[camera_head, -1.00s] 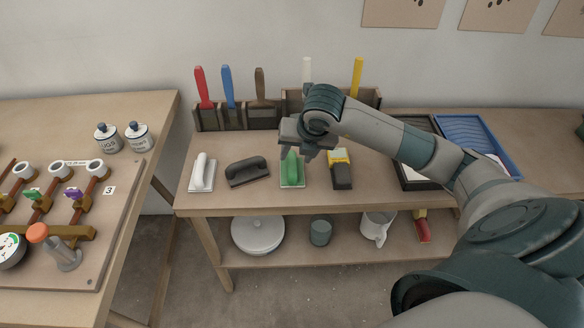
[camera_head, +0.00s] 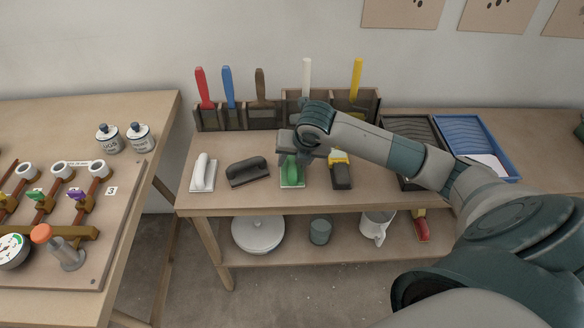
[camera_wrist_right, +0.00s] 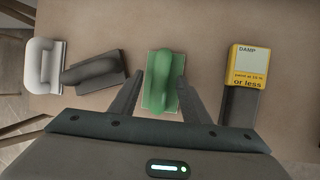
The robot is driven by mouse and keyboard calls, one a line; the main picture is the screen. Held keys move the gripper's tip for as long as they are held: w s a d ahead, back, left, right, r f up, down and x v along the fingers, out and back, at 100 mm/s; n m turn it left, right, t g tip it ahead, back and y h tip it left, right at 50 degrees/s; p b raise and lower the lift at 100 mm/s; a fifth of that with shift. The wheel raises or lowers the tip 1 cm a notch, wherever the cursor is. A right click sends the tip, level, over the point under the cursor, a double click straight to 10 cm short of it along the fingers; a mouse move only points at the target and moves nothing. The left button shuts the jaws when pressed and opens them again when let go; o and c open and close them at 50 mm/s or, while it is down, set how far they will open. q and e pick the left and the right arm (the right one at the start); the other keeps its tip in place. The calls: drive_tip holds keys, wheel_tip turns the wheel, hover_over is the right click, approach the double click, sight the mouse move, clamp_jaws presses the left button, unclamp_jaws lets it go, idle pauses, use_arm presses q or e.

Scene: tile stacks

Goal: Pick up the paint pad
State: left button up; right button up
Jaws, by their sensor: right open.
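A green-handled pad (camera_head: 292,174) with a pale base lies on the bench in the head view. In the right wrist view the green pad (camera_wrist_right: 161,80) is near the middle. My right gripper (camera_head: 292,163) is over it, pointing down and open. In the wrist view the two fingers of my right gripper (camera_wrist_right: 159,84) stand on either side of the green handle, with gaps between. The gripper partly hides the handle in the head view. My left gripper is not in view.
Left of the green pad lie a black-handled float (camera_head: 248,171) and a white-handled one (camera_head: 203,172). A yellow-and-black moisture meter (camera_head: 341,172) lies close on the right. Behind is a brush rack (camera_head: 262,115). Black and blue trays (camera_head: 477,143) sit farther right.

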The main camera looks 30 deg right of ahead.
sight(289, 157)
drive_tip(key=shift+c, duration=0.4)
clamp_jaws()
